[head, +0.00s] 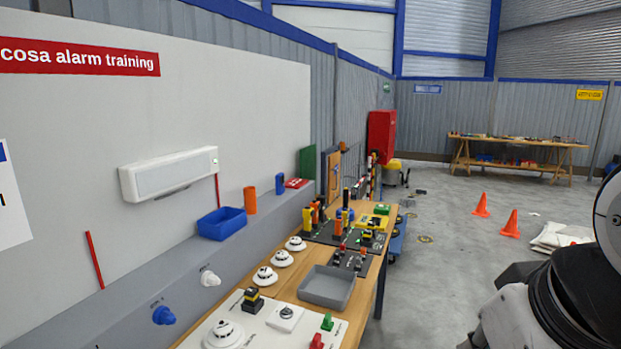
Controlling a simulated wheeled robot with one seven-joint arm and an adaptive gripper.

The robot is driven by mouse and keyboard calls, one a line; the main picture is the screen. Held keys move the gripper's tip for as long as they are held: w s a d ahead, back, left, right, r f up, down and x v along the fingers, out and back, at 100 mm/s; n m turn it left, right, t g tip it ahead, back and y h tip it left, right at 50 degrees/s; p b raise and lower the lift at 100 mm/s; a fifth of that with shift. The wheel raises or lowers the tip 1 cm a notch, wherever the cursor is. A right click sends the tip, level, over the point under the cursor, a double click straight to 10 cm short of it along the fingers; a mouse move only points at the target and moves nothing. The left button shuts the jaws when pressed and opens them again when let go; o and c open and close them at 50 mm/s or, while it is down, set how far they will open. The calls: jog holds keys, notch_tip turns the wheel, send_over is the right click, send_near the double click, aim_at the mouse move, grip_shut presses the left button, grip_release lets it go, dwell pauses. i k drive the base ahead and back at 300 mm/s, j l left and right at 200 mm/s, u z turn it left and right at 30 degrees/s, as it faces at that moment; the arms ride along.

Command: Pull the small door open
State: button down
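A small wooden-coloured door panel (334,172) with a dark blue edge stands upright at the far end of the long workbench (275,312), close to the wall. It is seen at a steep angle and is small, so I cannot tell whether it is ajar, and its handle is not clear. Parts of my own arm show at the lower right, well apart from the panel. My gripper's fingertips are not visible.
The bench holds white detectors (265,276), a grey tray (326,288) and several coloured switches. A blue bin (222,223) sits on the ledge. A red cabinet (381,136) stands beyond. Orange cones (510,224) stand on the otherwise fairly open floor at right.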

aim_at(332, 160)
jog(key=i+l+u, duration=0.1)
jog(key=i+l, duration=1.05)
jog(key=i+l+u, duration=0.15)
jog(key=i+l, duration=0.45)
jog(key=i+l+u, duration=0.1)
jog(key=i+l, duration=1)
jog(key=l, duration=0.3)
jog(key=i+u, duration=0.05)
